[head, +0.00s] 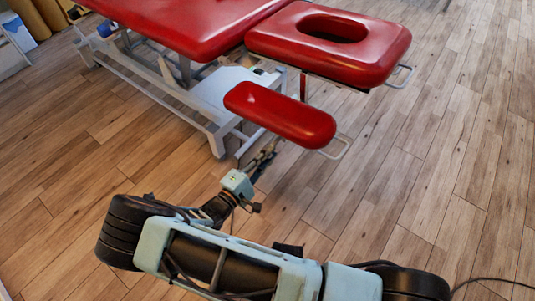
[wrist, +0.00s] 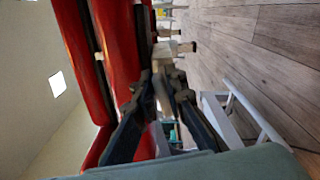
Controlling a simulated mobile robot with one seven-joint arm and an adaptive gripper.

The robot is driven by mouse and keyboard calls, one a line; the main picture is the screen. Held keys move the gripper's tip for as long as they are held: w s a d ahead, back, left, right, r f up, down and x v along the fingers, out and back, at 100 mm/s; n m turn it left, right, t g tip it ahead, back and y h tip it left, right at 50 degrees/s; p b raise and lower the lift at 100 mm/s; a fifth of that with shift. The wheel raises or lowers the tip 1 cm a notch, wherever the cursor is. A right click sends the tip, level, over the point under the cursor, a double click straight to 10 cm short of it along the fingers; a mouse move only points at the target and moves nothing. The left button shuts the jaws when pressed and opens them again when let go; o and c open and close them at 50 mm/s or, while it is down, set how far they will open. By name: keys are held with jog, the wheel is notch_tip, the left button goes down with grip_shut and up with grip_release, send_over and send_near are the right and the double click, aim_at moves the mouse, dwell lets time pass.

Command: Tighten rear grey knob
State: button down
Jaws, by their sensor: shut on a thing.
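A red treatment table (head: 185,25) has a headrest with a face hole (head: 365,50) and a red arm pad (head: 280,112). My gripper (head: 268,153) reaches in at the near side of the table frame, just below and left of the arm pad. In the wrist view my gripper (wrist: 163,82) has its two dark fingers closed in on a small grey knob (wrist: 164,92), beneath the red padding (wrist: 112,45). Most of the knob is hidden by the fingers, and its tightness cannot be told. The head view does not show the knob clearly.
The table's pale metal frame (head: 150,83) stands close to the left of my gripper. A metal loop (head: 337,148) sticks out beyond the arm pad. The wooden floor (head: 440,170) is clear to the right. A cable (head: 490,281) lies at the lower right.

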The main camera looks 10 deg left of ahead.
jog(key=shift+a+f+m, duration=0.1)
jog(key=shift+f+m, duration=0.05)
jog(key=shift+m, duration=0.85)
jog(key=c, duration=2)
grip_release()
jog(key=shift+s, duration=0.1)
jog(key=v, duration=1.2)
